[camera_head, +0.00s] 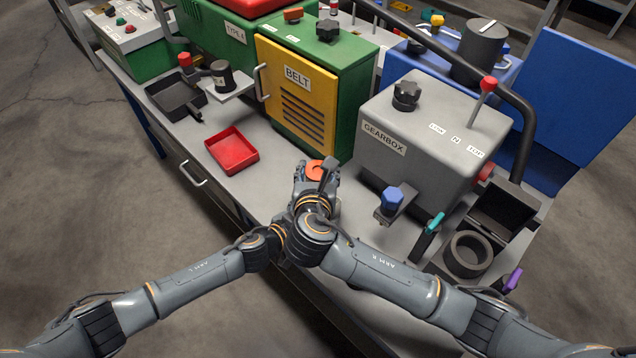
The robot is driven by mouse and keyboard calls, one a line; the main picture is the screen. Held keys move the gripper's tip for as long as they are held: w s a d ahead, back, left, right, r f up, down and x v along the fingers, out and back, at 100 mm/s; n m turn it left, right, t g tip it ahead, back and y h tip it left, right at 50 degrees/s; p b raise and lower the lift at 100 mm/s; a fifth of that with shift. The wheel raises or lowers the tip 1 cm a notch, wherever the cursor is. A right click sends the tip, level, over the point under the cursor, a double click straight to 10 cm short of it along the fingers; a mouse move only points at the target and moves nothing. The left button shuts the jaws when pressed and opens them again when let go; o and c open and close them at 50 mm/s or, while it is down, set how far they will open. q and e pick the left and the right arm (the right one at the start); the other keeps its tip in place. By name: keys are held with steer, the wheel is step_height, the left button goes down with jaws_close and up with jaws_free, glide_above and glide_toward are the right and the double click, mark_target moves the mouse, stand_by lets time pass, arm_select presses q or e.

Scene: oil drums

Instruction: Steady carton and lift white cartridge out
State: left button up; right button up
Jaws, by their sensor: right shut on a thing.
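My two grippers meet at the front edge of the bench, in the middle of the view. My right gripper (326,178) is shut on a small orange-topped object (315,171), mostly hidden by the grippers. I cannot tell whether this is the carton or part of the cartridge. My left gripper (301,186) is close beside it on the left; its fingers are largely covered, so its opening does not show. A pale patch shows just below the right gripper, too small to identify. No white cartridge shows clearly.
A red tray (232,150) lies left of the grippers. A yellow-doored BELT cabinet (296,88) stands behind, and a grey GEARBOX (425,140) with a blue knob (392,198) stands right. A dark ring (467,254) and open box (503,211) are at the right end.

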arm_select(q)
steer(key=shift+f, duration=0.1)
arm_select(e)
steer(key=shift+r, duration=0.65)
arm_select(q)
steer(key=o, duration=1.1)
steer(key=shift+c, duration=0.2)
steer(key=shift+a, duration=0.1)
steer(key=v, duration=1.2)
arm_select(e)
steer(key=shift+f, duration=0.15)
